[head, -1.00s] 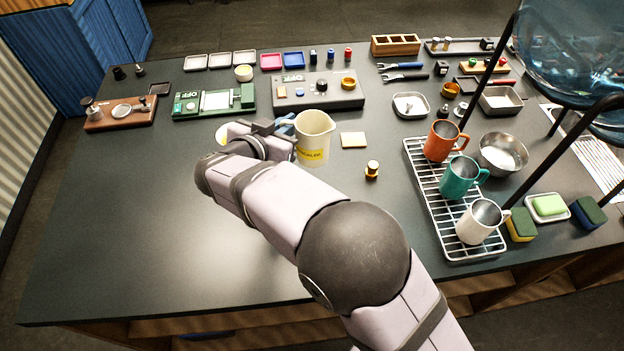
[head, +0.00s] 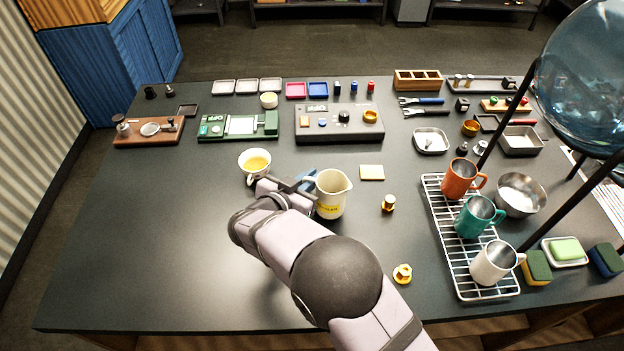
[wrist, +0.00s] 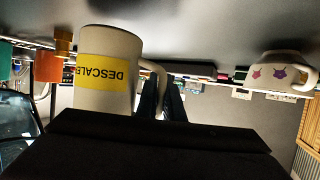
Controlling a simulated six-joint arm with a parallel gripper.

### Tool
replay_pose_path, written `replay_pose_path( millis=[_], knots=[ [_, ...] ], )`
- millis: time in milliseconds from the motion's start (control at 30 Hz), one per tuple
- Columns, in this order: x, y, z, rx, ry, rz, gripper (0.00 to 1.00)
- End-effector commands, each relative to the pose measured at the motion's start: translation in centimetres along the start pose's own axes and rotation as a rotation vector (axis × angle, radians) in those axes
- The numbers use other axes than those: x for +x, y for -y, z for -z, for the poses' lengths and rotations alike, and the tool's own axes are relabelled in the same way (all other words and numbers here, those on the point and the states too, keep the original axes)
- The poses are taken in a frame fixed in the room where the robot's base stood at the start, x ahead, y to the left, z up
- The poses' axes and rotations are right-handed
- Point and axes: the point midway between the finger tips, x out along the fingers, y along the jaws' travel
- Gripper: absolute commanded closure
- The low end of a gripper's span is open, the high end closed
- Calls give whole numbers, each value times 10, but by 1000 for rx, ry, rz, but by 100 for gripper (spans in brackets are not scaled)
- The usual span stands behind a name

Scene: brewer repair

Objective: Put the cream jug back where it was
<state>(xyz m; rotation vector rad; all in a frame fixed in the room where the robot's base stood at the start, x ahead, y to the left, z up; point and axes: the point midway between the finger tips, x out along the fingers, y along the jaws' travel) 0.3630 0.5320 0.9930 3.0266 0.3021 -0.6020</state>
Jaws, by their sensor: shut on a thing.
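The cream jug (head: 332,200) is upright, with an open top, a spout to the right and a yellow band. In the wrist view, which is upside down, the jug (wrist: 118,45) fills the left middle and its band reads "DESCAL…". My gripper (head: 308,182) is shut on the jug's handle, at its left side. The dark fingers show in the wrist view (wrist: 162,98) at the handle. The jug's base is at or close to the counter; I cannot tell if it touches.
A cup of yellow liquid (head: 256,165) stands just left of my gripper. A cream pad (head: 371,172), a brass piece (head: 388,203) and another brass piece (head: 402,273) lie to the right. A rack (head: 440,225) with mugs stands further right.

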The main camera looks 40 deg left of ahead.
Motion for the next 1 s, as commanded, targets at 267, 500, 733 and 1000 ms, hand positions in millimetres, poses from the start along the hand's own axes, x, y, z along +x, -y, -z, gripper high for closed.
replay_pose_path(
  millis=[267,500,733,1000],
  knots=[
    [6,0,-14,1,-2,1,100],
    [6,0,-15,0,-1,1,100],
    [7,0,-17,0,0,0,74],
    [7,0,-17,0,0,0,74]
  ],
)
